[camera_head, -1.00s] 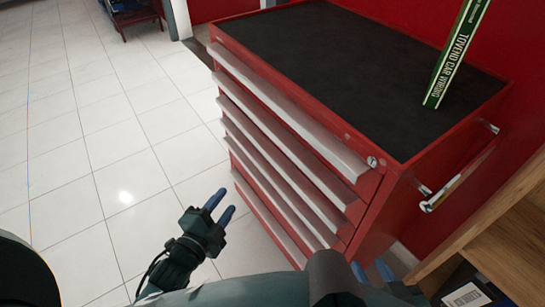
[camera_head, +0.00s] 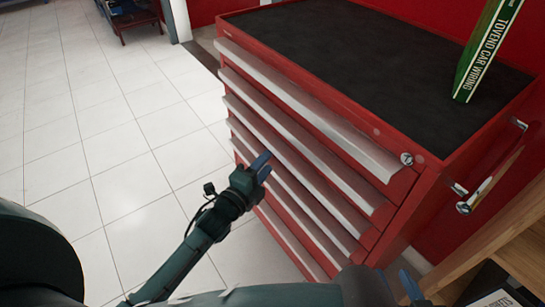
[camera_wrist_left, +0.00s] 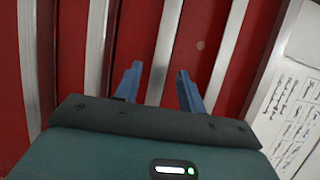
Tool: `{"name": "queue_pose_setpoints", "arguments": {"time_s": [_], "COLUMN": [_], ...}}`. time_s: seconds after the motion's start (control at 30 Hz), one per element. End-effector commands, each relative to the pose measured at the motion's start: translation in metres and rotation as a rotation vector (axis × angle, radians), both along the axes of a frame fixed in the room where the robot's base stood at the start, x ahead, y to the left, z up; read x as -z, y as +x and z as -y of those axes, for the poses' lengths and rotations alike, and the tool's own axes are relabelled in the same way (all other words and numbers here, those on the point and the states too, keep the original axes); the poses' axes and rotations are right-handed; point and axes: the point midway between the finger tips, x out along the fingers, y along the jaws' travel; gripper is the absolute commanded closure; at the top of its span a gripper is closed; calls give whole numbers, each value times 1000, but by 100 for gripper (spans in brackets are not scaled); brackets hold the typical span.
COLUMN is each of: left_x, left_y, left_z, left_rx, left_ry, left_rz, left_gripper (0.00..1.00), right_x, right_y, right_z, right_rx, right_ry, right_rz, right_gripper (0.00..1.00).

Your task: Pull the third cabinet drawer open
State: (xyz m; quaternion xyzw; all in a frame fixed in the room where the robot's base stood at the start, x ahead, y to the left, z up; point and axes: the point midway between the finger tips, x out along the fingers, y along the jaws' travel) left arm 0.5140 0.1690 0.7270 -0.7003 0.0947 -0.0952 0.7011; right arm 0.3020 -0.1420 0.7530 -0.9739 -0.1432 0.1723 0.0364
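The red tool cabinet (camera_head: 415,215) has several drawers, each with a long silver handle strip; all look shut. The third drawer's handle (camera_head: 310,182) is partly below and right of my left gripper (camera_head: 263,166). In the head view the blue fingertips are close to the middle handles, overlapping the third or fourth; contact cannot be told. In the left wrist view the left gripper (camera_wrist_left: 158,80) is open, its two fingers apart, with a silver handle strip (camera_wrist_left: 166,45) showing between them. My right gripper (camera_head: 411,285) is mostly hidden at the bottom edge.
A green book (camera_head: 487,50) stands on the cabinet's black top (camera_head: 370,60). A wooden shelf (camera_head: 520,245) is at the lower right. A silver side handle (camera_head: 485,190) sticks out on the cabinet's right. White tiled floor (camera_head: 85,135) is clear on the left.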

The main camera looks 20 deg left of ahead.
Motion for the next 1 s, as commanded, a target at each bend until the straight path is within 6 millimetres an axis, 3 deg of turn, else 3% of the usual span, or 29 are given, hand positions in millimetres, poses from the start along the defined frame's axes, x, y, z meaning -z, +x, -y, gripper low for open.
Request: {"name": "queue_pose_setpoints", "arguments": {"time_s": [0.23,0.63,1.0], "left_x": [0,0,1], "left_y": [33,39,39], "left_z": [9,11,11], "left_rx": [0,0,0], "left_ry": [-1,-1,0], "left_rz": [1,-1,-2], "left_gripper": [60,60,90], "right_x": [-1,-2,-1], "right_y": [0,0,-1], "right_z": [1,2,2], "right_rx": [2,4,4], "right_ry": [0,-1,-2], "right_rz": [15,20,16], "right_gripper": [64,64,64]}}
